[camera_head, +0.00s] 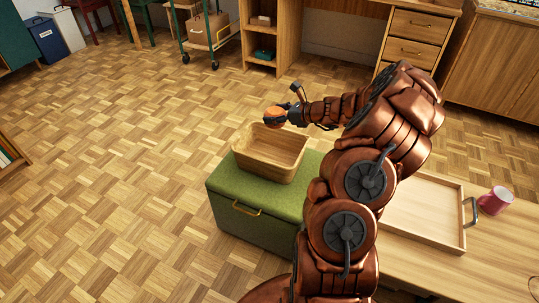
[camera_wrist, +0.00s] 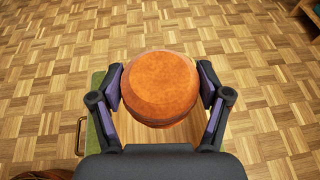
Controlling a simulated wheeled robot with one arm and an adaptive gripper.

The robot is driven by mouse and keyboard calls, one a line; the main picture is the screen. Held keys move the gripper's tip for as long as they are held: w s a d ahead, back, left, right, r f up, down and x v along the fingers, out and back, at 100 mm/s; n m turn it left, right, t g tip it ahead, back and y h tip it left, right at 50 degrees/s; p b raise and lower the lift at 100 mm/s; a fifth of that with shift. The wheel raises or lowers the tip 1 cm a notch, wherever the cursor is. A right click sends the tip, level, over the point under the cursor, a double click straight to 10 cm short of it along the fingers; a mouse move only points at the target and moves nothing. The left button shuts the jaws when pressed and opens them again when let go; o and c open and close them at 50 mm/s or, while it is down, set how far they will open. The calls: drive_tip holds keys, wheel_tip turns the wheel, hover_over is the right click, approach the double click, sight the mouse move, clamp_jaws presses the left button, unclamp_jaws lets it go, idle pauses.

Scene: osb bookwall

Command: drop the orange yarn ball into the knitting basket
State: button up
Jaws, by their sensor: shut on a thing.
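The orange yarn ball (camera_wrist: 160,88) is held between the two fingers of my gripper (camera_wrist: 163,92) in the wrist view. In the head view the ball (camera_head: 275,116) hangs in the air, with my gripper (camera_head: 284,115) at its right. The knitting basket (camera_head: 268,168) is a light wooden, open-topped box standing on a green bench (camera_head: 262,229). The ball appears at the basket's far rim in the head view; its exact height above it is hard to tell. The part of the basket's inside that I see looks empty. In the wrist view the ball hides most of the basket.
Right of the bench is a wooden table with a tray (camera_head: 430,218) and a pink mug (camera_head: 495,201) on it. A wheeled cart (camera_head: 212,45) and an open shelf (camera_head: 262,70) stand at the back.

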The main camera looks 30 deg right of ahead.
wheel_tip(320, 180, down, 6)
drive_tip(key=b, duration=0.5)
drive_tip(key=shift+r+b, duration=0.15)
drive_tip(key=shift+b, duration=0.25)
drive_tip(key=o, duration=1.1)
drive_tip(key=shift+s+d, duration=0.1)
drive_tip(key=v, duration=1.2)
